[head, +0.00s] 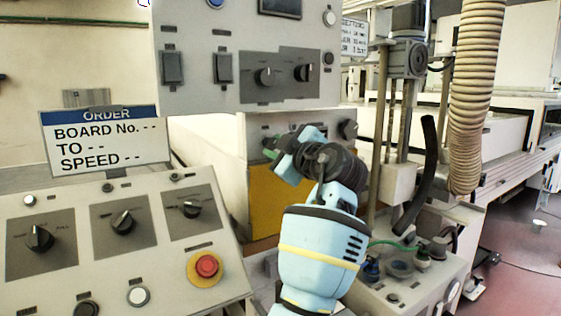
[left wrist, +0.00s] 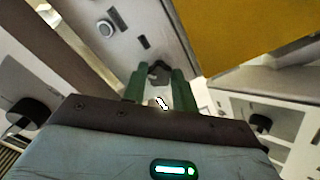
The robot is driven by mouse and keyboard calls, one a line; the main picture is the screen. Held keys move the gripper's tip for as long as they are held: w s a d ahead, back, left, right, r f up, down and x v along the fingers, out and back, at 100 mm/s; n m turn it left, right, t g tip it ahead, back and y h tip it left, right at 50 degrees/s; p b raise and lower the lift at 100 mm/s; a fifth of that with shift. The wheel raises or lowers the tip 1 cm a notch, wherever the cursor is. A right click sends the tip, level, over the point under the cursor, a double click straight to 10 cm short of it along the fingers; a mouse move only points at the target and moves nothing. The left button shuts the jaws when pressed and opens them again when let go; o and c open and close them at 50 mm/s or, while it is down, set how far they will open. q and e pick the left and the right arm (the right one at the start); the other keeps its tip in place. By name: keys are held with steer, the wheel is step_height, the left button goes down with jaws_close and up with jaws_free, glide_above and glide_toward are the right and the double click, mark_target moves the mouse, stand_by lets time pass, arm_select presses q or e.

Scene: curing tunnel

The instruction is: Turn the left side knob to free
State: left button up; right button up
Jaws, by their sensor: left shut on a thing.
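My left gripper (head: 270,150) reaches to the side panel (head: 258,124) below the upper control box. In the left wrist view its two green fingers (left wrist: 158,76) stand on either side of a dark knob, the left side knob (left wrist: 158,70), and are shut on it. In the head view this knob is hidden behind my gripper and wrist, and its pointer setting cannot be read. Another dark knob (head: 348,129) sits at the right end of the same side panel, clear of my gripper. My right gripper is not in view.
The upper box (head: 200,100) with switches and knobs hangs just above my wrist. A sloped console (head: 75,275) with dials and a red stop button (head: 206,266) stands at the left. A ribbed hose (head: 470,100) and a lower box with cables (head: 400,285) are at the right.

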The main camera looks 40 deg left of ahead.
arm_select(q)
steer(key=n+b, duration=0.4)
steer(key=n, duration=0.4)
steer(key=shift+r+n+b, duration=0.1)
steer(key=shift+n+b, duration=0.2)
steer(key=shift+b, duration=0.1)
stand_by(0.4)
steer(key=o, duration=1)
steer(key=shift+d, duration=0.15)
